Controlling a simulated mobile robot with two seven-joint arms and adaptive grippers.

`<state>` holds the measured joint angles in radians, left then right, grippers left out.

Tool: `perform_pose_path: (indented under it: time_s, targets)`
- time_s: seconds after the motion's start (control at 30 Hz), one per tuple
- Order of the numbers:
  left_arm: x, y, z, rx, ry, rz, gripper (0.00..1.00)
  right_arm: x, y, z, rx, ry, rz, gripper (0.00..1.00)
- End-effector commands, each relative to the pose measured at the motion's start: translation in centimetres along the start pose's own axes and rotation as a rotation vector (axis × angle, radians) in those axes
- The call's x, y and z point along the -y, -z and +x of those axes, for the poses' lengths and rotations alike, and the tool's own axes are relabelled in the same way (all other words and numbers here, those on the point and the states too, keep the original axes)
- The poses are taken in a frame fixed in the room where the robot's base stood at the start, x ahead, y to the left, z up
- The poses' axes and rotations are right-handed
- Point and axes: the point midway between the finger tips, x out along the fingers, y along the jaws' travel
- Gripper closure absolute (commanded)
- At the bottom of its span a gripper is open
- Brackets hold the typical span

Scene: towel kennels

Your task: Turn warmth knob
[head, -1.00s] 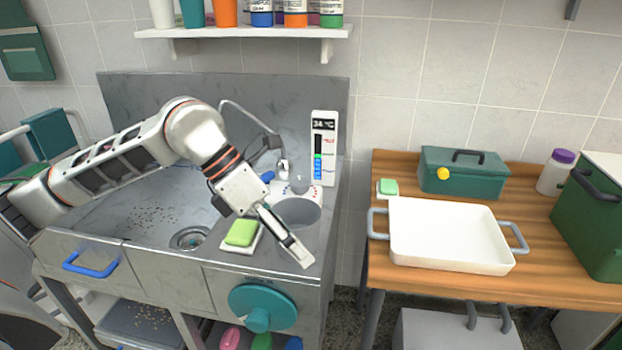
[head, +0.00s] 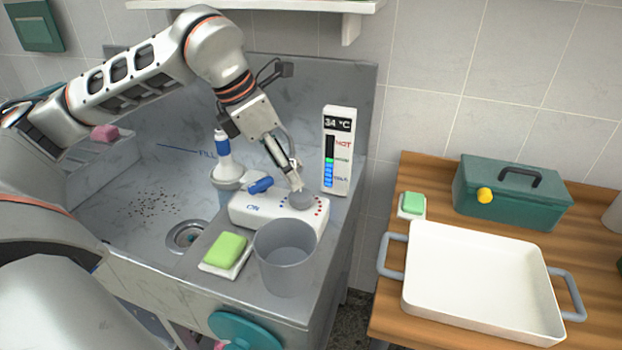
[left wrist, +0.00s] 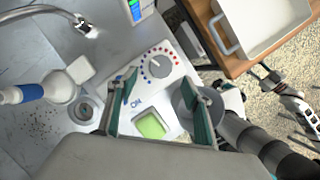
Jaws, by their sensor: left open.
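The warmth knob (head: 301,200) is a round grey dial on a white control box (head: 262,211), with blue and red dots around it. My left gripper (head: 291,180) is over the box with its fingertips close to the knob. Whether they touch it is unclear. In the left wrist view the gripper (left wrist: 162,78) is open, its teal fingers on either side of the view. The knob (left wrist: 158,64) shows just beyond the fingertips, with nothing held. A thermometer panel (head: 337,150) behind reads 34 °C. What looks like my right gripper (left wrist: 288,98) is at the right, its jaws unclear.
A blue lever (head: 260,185) sits left of the knob. A grey cup (head: 285,262) and a green sponge (head: 226,249) stand in front of the box. A white tray (head: 480,275) lies on the wooden table at right.

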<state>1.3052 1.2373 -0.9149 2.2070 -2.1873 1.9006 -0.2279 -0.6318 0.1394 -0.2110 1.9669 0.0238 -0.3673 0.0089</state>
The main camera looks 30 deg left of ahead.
Motion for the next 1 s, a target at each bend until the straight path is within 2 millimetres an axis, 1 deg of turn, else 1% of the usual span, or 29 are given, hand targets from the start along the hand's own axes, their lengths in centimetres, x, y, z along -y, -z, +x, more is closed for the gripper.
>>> perform_pose_path:
  time_s: [0.13, 0.23, 0.37, 0.5, 0.7, 0.93, 0.97, 1.0]
  targets:
    - [0.0, 0.1, 1.4, -0.003, 0.0, -0.001, 0.5, 0.5, -1.3, -0.4, 0.02, 0.006, 0.003, 0.6]
    - [0.1, 0.1, 3.0, -0.005, 0.002, 0.0, 0.5, 0.7, -2.1, -0.5, 0.032, 0.009, 0.002, 0.6]
    - [0.1, 0.1, 5.1, -0.004, 0.003, 0.0, 0.5, 0.7, -2.3, -0.4, 0.035, 0.009, 0.0, 0.6]
    - [0.0, 0.1, 6.7, -0.003, 0.001, 0.0, 0.5, 0.6, -1.8, -0.2, 0.026, 0.006, -0.003, 0.6]
    - [0.0, 0.0, 7.7, -0.001, 0.001, 0.0, 0.5, 0.3, -1.2, -0.1, 0.016, 0.003, -0.005, 0.6]
    - [0.0, 0.0, 7.7, -0.001, 0.0, 0.0, 0.5, 0.3, -1.3, -0.1, 0.016, 0.002, -0.005, 0.6]
    - [0.0, 0.0, 7.7, -0.001, 0.0, 0.0, 0.55, 0.3, -1.3, -0.1, 0.016, 0.002, -0.005, 0.6]
    - [0.0, 0.0, 7.7, -0.001, 0.0, 0.0, 0.66, 0.3, -1.3, -0.1, 0.016, 0.002, -0.005, 0.6]
